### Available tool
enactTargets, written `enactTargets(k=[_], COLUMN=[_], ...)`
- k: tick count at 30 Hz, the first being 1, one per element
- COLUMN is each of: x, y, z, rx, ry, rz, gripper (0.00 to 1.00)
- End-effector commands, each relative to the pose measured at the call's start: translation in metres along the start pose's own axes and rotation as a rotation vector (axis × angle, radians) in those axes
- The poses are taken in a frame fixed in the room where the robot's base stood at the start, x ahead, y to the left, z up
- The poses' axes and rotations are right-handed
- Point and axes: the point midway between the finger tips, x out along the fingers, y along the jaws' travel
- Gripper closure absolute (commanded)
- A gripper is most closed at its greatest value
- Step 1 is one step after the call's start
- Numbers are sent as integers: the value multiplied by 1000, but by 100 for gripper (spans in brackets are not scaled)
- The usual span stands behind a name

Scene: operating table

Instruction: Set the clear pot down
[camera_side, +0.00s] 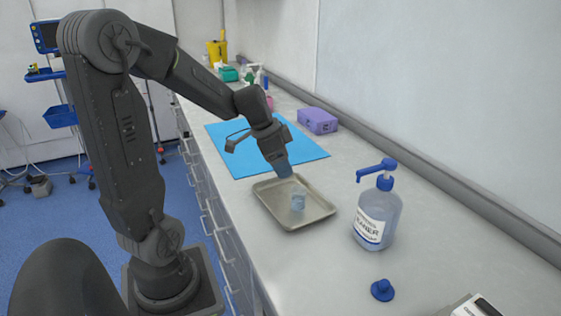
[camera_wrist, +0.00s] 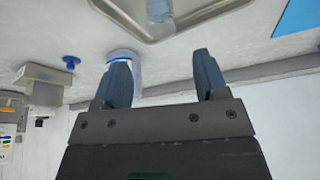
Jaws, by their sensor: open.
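The clear pot (camera_side: 298,200) stands upright on the metal tray (camera_side: 262,207); it looks small and bluish. In the wrist view the pot (camera_wrist: 160,10) is at the top edge, partly cut off, with the tray (camera_wrist: 205,14) around it. My gripper (camera_side: 284,171) is over the far side of the tray, above and apart from the pot. In the wrist view my gripper (camera_wrist: 162,62) has its two blue-grey fingers spread with nothing between them.
A cleaner pump bottle (camera_side: 377,218) stands right of the tray. A blue knob-like object (camera_side: 382,290) is nearer the front. A blue mat (camera_side: 300,147) lies behind the tray, with a purple box (camera_side: 317,121) beyond. A white device (camera_side: 475,305) is front right.

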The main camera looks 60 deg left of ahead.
Motion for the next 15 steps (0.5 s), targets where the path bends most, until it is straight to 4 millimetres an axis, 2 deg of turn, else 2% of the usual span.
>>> enactTargets(k=[2,5,10,12,15], x=[-6,-15,-40,-51,-65], y=[6,31,106,135,167], z=[-2,-11,-18,-14,-3], rx=[1,-8,-63,-100,-158], ry=[-1,-6,-8,2,29], rz=[-3,-10,-48,-70,-99], gripper=[34,34,34,34,34])
